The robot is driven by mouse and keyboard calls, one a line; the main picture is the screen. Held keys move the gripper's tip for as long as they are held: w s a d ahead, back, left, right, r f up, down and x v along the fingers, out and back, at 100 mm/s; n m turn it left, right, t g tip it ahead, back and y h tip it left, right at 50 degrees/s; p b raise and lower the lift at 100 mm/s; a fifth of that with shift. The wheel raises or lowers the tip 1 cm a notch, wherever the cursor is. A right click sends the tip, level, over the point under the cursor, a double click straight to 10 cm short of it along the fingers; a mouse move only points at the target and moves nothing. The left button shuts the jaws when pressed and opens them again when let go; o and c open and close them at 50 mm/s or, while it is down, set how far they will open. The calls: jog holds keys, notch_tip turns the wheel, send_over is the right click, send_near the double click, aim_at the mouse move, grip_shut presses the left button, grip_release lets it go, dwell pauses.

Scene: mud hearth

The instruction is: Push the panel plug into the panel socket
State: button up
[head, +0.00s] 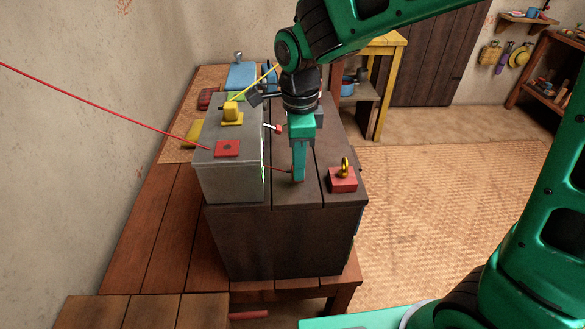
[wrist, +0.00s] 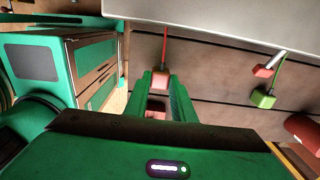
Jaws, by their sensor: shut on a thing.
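My gripper (head: 298,177) points down over the dark plank top of the brown chest. In the wrist view my gripper (wrist: 161,82) is shut on a small red plug (wrist: 160,77). A thin red cord runs from the plug to the grey box (head: 229,184). In the head view the fingers mostly hide the plug. A red square plate (head: 227,148) with a dark centre lies on top of the grey box, left of my gripper. Which fitting is the panel socket, I cannot tell for sure.
A yellow plug block (head: 231,112) with a yellow cord stands on the grey box. A red block with a brass ring (head: 343,178) stands right of my gripper. A white-and-red lever (head: 273,128) juts from the box's side. A green block (wrist: 263,98) lies nearby.

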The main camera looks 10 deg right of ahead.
notch_tip(320, 180, up, 8)
jog(key=shift+r, duration=0.15)
dwell(0.4)
